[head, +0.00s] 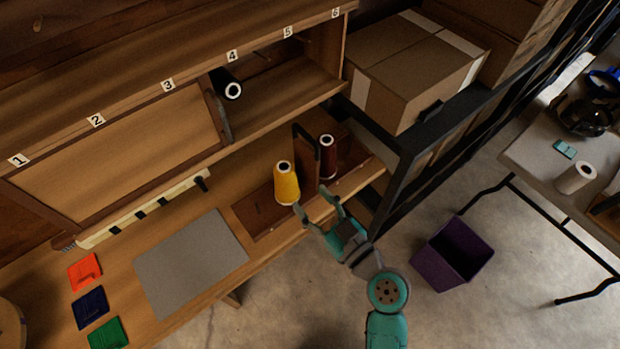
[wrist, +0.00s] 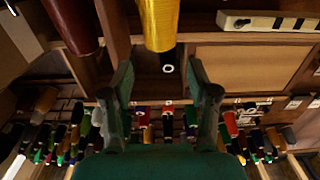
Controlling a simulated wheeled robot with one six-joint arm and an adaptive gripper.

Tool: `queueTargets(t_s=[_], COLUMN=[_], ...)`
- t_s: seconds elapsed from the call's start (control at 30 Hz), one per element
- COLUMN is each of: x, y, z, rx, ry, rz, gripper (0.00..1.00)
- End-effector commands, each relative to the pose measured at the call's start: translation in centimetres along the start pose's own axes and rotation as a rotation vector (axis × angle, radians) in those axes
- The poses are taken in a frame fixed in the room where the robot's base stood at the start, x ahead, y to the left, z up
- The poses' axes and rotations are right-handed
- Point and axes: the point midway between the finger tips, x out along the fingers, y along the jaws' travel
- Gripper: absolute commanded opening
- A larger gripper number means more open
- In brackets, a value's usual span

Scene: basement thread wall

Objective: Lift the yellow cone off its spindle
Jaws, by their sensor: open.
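The yellow cone (head: 286,186) stands upright on a brown wooden base (head: 255,212) on the workbench, left of a dark upright divider. Its spindle is hidden inside it. My gripper (head: 313,199) is open and empty, at the near right of the cone, with its fingers pointing towards the bench. In the wrist view the yellow cone (wrist: 159,22) shows at the top middle, beyond the fingertips of my gripper (wrist: 159,66). The cone is not between the fingers. I cannot tell the exact gap.
A dark red cone (head: 327,157) stands right of the divider (head: 306,158). A black cone (head: 231,88) sits on the shelf above. A grey mat (head: 191,264) lies on the bench at left. A black metal rack (head: 402,170) stands at right, with a purple bin (head: 454,254) on the floor.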

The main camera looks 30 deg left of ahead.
Motion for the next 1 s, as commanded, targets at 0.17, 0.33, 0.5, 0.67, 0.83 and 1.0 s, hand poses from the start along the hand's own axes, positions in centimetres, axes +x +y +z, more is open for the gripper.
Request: queueTargets(t_s=[0.17,0.33,0.5,0.67,0.83,1.0], x=[2.1,4.6,5.7,6.5,8.7,10.7], y=[-0.2,-0.1,-0.1,-0.2,-0.3,-0.3], z=[-0.2,-0.2,-0.1,-0.1,0.0,0.0], rx=[-0.004,-0.004,-0.002,-0.003,-0.002,-0.002], ry=[0.004,0.003,0.003,0.003,0.004,0.003], rz=[-0.012,-0.009,-0.008,-0.007,-0.009,-0.008], gripper=[0.59,0.59,0.59,0.59,0.59,0.59])
